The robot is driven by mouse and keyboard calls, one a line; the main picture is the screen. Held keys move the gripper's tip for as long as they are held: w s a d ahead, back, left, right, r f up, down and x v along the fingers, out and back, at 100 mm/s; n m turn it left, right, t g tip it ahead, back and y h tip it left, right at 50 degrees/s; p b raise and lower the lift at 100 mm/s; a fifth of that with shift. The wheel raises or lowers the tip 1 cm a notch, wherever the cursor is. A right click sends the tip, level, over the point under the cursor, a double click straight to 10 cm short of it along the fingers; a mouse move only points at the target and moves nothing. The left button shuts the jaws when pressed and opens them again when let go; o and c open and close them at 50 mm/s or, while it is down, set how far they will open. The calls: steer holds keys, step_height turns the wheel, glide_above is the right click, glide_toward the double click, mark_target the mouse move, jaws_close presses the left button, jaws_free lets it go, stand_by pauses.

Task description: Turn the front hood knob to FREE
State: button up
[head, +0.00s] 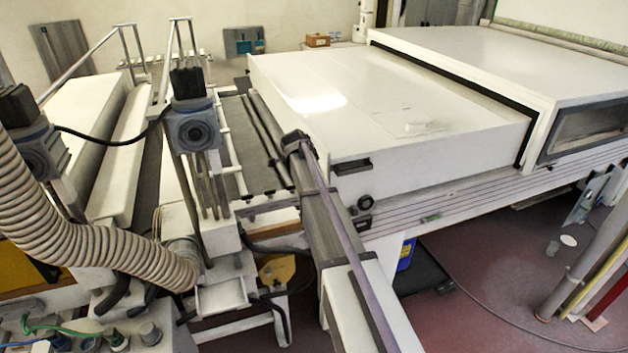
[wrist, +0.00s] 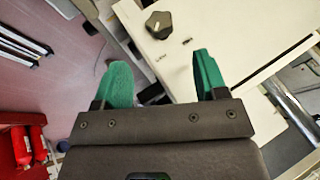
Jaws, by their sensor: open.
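A black lobed knob with a pale pointer mark (wrist: 158,24) sits on a cream panel in the wrist view. Small dark lettering is printed near it, too small to read surely. My gripper (wrist: 160,60) has two green fingers, spread apart with nothing between them. The knob lies beyond the fingertips, between their lines and apart from them. In the head view a small round black knob (head: 364,202) is on the front side of the white hood (head: 420,100), near its left corner. It looks like the same knob. My gripper is not made out in the head view.
A black handle (head: 352,166) is on the hood's side above the knob. A second, taller hood section (head: 500,60) adjoins at the right. A ribbed hose (head: 90,230) and a motor column (head: 195,130) stand at the left.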

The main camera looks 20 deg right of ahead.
steer(key=b+x, duration=0.7)
steer(key=x, duration=0.2)
steer(key=shift+w+d+f, duration=0.1)
steer(key=shift+f, duration=0.3)
steer(key=shift+r, duration=0.15)
steer(key=c, duration=0.9)
